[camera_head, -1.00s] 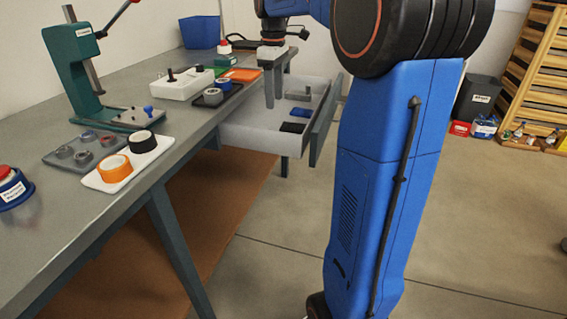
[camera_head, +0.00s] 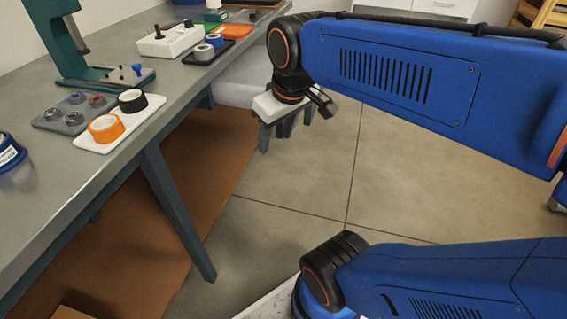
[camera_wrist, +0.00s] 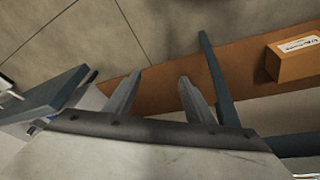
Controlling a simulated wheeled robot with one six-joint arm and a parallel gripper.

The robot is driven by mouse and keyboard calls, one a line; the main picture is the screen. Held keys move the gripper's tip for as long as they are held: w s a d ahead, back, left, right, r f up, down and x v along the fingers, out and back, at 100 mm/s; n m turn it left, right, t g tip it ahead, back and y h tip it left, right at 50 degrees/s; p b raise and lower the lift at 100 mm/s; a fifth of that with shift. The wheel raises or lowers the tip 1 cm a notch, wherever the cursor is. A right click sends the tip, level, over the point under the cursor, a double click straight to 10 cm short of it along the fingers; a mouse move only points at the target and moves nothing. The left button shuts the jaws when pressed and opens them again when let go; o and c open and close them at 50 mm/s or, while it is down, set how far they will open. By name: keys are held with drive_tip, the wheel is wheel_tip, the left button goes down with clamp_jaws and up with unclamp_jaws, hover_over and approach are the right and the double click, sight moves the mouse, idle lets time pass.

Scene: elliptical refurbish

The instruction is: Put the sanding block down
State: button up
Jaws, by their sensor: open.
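My gripper (camera_head: 285,130) is open in front of the workbench, with its fingers pointing down. In the wrist view the two fingers (camera_wrist: 160,88) stand apart with only floor and a brown mat seen between them. I cannot pick out a sanding block for certain in any current view. The pulled-out drawer (camera_head: 240,92) is mostly hidden behind my arm in the head view. In the wrist view the drawer's front panel (camera_wrist: 50,92) shows at the left, with a small bit of blue beside it that is too small to identify.
The workbench (camera_head: 185,98) holds a green press (camera_head: 52,38), a white tray (camera_head: 93,146) with orange and black tape rolls, a grey tray of rings (camera_head: 72,127) and a white switch box (camera_head: 170,40). A cardboard box (camera_wrist: 295,62) lies below. Open floor is in front.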

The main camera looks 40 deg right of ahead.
drive_tip(key=s+a+f+m, duration=0.1)
drive_tip(key=s+f, duration=0.3)
drive_tip(key=shift+s+a+f+t, duration=0.2)
drive_tip(key=shift+s+f+t, duration=0.1)
drive_tip(key=shift+s+t, duration=0.1)
idle(1.0)
